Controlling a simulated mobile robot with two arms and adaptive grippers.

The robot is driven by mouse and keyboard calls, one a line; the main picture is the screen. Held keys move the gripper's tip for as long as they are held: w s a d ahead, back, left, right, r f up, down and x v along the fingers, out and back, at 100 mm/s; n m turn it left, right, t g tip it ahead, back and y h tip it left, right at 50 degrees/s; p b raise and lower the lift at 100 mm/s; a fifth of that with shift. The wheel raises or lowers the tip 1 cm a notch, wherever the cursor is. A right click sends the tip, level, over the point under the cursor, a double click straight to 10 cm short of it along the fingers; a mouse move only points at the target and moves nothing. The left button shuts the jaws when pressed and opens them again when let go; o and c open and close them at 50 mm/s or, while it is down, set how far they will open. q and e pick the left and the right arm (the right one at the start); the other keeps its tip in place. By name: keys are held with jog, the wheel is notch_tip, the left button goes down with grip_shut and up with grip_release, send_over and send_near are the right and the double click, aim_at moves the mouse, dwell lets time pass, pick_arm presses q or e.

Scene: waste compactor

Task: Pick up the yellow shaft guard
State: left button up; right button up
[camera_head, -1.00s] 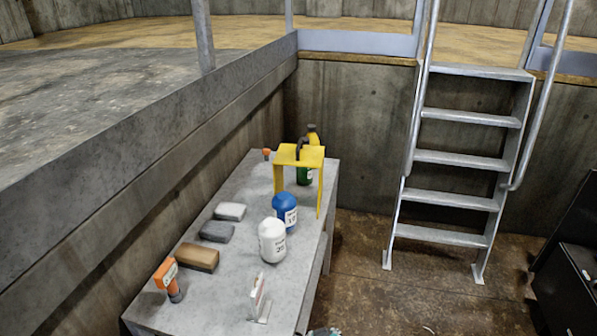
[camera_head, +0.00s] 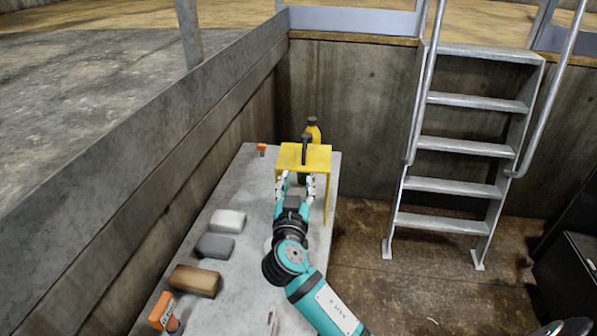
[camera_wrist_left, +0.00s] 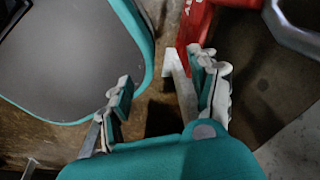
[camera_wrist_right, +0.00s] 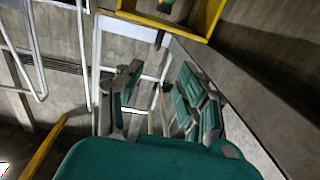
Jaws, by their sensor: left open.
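The yellow shaft guard (camera_head: 318,157) stands upright at the far end of the grey table, with a flat top, thin legs and a dark handle (camera_head: 306,146). My right gripper (camera_head: 296,184) is open just in front of the guard and below its top edge. I cannot tell whether it touches the guard. In the right wrist view its fingers (camera_wrist_right: 160,100) are apart with nothing between them, and a yellow frame (camera_wrist_right: 208,22) shows above. My left gripper (camera_wrist_left: 160,100) is open and empty, seen only in the left wrist view.
The grey table (camera_head: 222,262) carries a white block (camera_head: 228,220), a grey block (camera_head: 215,246), a brown block (camera_head: 195,281) and an orange-topped item (camera_head: 162,310). A yellow bottle (camera_head: 313,130) stands behind the guard. A concrete wall borders the left; a metal ladder (camera_head: 462,147) stands right.

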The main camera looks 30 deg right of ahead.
aim_at(304, 153)
jog(key=x, duration=0.9)
jog(key=shift+d+r+p, duration=0.1)
jog(key=shift+d+p, duration=0.2)
jog(key=shift+x, duration=0.8)
jog(key=x, duration=0.3)
jog(key=shift+w+d, duration=0.15)
jog(key=shift+w, duration=0.15)
jog(key=shift+w+d, duration=0.15)
jog(key=shift+w, duration=0.1)
pick_arm(q)
jog(key=s, duration=0.1)
jog(key=s+r, duration=0.1)
jog(key=shift+s, duration=0.35)
pick_arm(e)
jog(key=shift+c, duration=0.2)
grip_shut()
